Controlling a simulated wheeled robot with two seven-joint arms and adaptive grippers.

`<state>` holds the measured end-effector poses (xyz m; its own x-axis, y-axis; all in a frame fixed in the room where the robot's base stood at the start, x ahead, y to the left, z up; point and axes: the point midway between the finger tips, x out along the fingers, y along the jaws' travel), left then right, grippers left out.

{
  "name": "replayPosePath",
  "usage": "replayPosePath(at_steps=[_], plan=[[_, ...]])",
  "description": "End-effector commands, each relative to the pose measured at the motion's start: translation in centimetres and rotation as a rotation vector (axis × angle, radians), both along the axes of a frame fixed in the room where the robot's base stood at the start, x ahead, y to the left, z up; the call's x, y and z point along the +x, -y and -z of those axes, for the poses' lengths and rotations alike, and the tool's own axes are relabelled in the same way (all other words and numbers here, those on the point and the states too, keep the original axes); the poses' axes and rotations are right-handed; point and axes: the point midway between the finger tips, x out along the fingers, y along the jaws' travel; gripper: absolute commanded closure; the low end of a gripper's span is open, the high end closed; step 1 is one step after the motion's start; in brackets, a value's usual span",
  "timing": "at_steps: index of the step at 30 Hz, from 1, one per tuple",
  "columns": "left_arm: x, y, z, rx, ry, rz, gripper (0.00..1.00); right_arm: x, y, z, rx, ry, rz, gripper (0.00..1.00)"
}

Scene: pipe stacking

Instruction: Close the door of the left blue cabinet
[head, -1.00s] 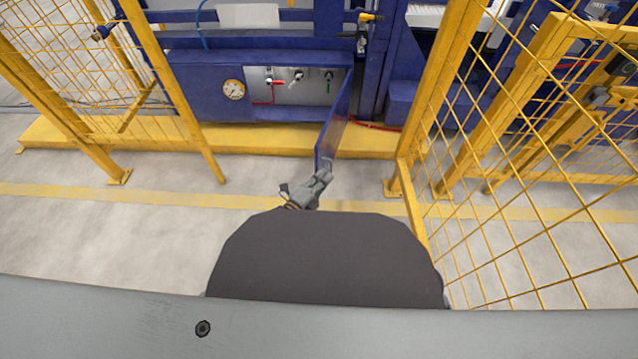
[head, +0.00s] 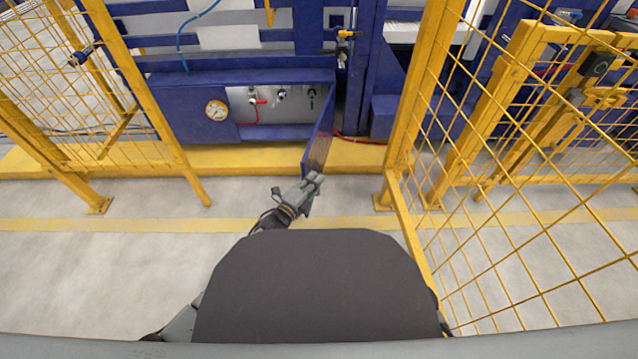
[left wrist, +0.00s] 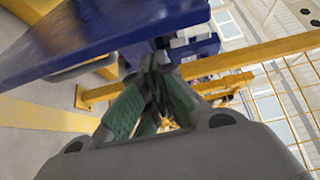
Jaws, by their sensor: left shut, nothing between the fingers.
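The blue cabinet (head: 180,112) stands at the back, left of centre in the head view, with a round gauge on its front. Its blue door (head: 318,137) hangs open on the right side and swings out toward me. Inside the opening are several valves and fittings on a pale panel (head: 270,104). My left gripper (head: 316,179) is shut and empty, close to the lower outer end of the door; I cannot tell if it touches. In the left wrist view the green fingertips (left wrist: 155,88) lie together just under a blue panel (left wrist: 110,35). My right gripper is not in view.
Yellow mesh fences stand at the left (head: 140,90) and right (head: 480,170) of the cabinet. A yellow base beam (head: 120,164) runs along the floor below it. The grey floor (head: 110,250) at the front left is clear.

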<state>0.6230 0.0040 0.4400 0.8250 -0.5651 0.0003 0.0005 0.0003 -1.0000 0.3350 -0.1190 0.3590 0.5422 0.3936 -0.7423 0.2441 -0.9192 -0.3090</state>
Motion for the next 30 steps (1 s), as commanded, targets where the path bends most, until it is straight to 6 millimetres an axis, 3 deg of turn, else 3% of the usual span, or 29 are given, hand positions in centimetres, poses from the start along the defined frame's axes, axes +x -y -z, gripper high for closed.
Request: replayPosePath(at_steps=[7, 30], plan=[[0.3, -1.3, 0.1, 0.0, 0.0, 0.0, 1.0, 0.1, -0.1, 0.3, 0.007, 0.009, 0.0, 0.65], [0.1, -2.4, 0.0, 0.001, 0.0, 0.004, 1.0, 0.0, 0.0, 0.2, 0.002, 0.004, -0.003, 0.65]])
